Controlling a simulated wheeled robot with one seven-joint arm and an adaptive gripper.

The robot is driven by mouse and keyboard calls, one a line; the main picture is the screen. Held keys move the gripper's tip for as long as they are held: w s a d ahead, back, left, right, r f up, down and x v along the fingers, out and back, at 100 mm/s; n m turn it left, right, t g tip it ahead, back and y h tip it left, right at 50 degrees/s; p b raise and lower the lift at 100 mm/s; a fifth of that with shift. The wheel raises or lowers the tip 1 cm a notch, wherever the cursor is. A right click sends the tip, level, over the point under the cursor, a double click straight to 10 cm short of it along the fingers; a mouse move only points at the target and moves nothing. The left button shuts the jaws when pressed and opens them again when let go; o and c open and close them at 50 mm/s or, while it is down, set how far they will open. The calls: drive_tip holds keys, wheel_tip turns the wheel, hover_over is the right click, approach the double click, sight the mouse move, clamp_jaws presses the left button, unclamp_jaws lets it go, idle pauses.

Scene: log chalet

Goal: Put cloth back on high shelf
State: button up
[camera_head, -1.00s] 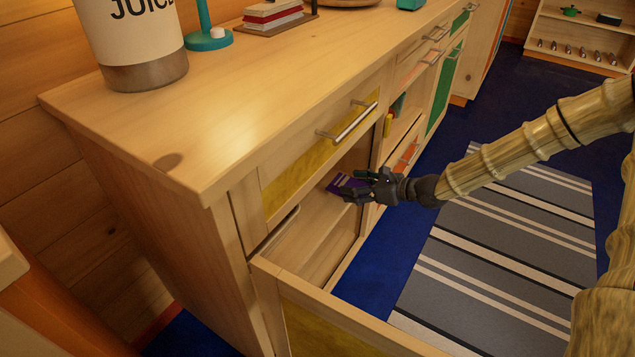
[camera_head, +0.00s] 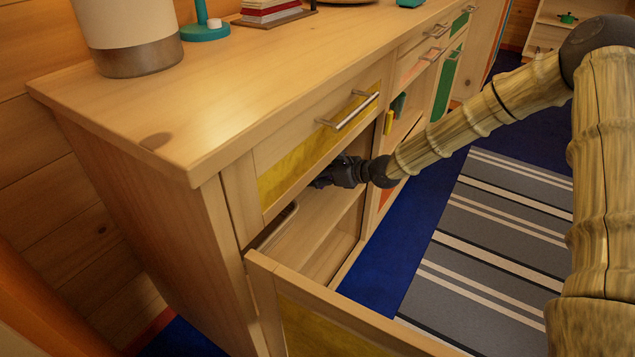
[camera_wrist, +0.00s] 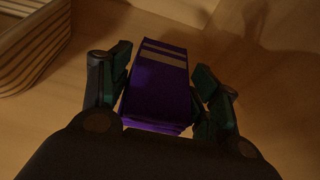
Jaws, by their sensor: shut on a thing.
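The folded purple cloth (camera_wrist: 160,85) with pale stripes lies between the two fingers of my gripper (camera_wrist: 160,95) in the wrist view. My gripper is shut on it. In the head view my gripper (camera_head: 322,180) reaches into the open cabinet compartment, above the wooden shelf (camera_head: 318,218). The cloth is hidden there by the gripper and the cabinet front. I cannot tell whether the cloth touches the shelf.
The cabinet door (camera_head: 345,318) stands open below. A closed yellow drawer (camera_head: 315,160) with a metal handle (camera_head: 348,112) is just above the compartment. A striped wooden object (camera_wrist: 30,45) is at upper left in the wrist view. A striped rug (camera_head: 490,240) covers the floor.

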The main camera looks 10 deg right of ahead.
wheel_tip(320, 180, down, 3)
drive_tip(key=shift+d+f+b, duration=0.1)
drive_tip(key=shift+b, duration=0.35)
drive_tip(key=shift+f, duration=0.15)
drive_tip(key=o, duration=0.8)
drive_tip(key=shift+r, duration=0.25)
drive_tip(key=p+v, duration=0.3)
drive_tip(key=v, duration=0.7)
drive_tip(key=shift+p, duration=0.4)
drive_tip(key=shift+v, duration=1.05)
drive_tip(key=shift+s+f+p, duration=0.1)
drive_tip(key=shift+p, duration=0.25)
